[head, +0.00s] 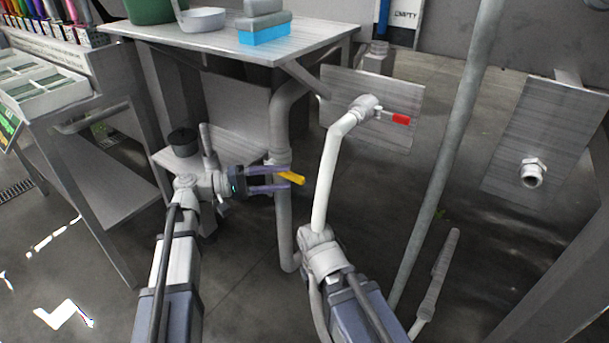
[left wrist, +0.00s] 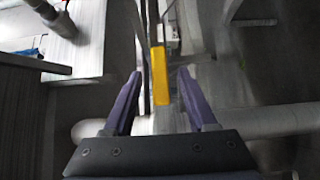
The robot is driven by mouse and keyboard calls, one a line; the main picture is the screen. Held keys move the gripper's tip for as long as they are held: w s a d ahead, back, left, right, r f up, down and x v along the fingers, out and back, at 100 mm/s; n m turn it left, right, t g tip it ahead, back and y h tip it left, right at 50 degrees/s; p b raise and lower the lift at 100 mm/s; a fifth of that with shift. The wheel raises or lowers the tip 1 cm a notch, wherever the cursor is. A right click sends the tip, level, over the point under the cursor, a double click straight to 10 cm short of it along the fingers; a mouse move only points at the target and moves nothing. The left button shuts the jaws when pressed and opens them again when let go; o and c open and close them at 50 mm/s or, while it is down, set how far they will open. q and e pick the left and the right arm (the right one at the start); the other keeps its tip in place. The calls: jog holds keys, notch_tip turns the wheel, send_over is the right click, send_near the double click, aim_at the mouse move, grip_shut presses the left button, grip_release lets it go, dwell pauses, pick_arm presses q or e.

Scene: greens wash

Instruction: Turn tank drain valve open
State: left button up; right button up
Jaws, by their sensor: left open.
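A yellow lever handle (head: 291,178) sticks out to the right of a grey vertical pipe (head: 283,222) under the table. My left gripper (head: 291,178) is open at this handle, its purple fingers pointing right. In the left wrist view the yellow handle (left wrist: 159,76) runs between the two open fingers of the left gripper (left wrist: 160,72), with a gap on each side. Whether the fingers touch it is not clear. My right gripper does not show; only part of that arm is seen at the bottom.
A metal table (head: 240,47) above holds a green pot (head: 148,10), a pan (head: 202,19) and a blue tub (head: 265,34). A red lever (head: 401,119) sits on a grey panel (head: 392,145) to the right. A slanted grey pole (head: 437,150) stands right of it.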

pick_arm(q)
jog(key=d, duration=0.6)
jog(key=shift+w+d, duration=0.25)
jog(key=shift+w, duration=0.2)
grip_shut()
dwell(1.0)
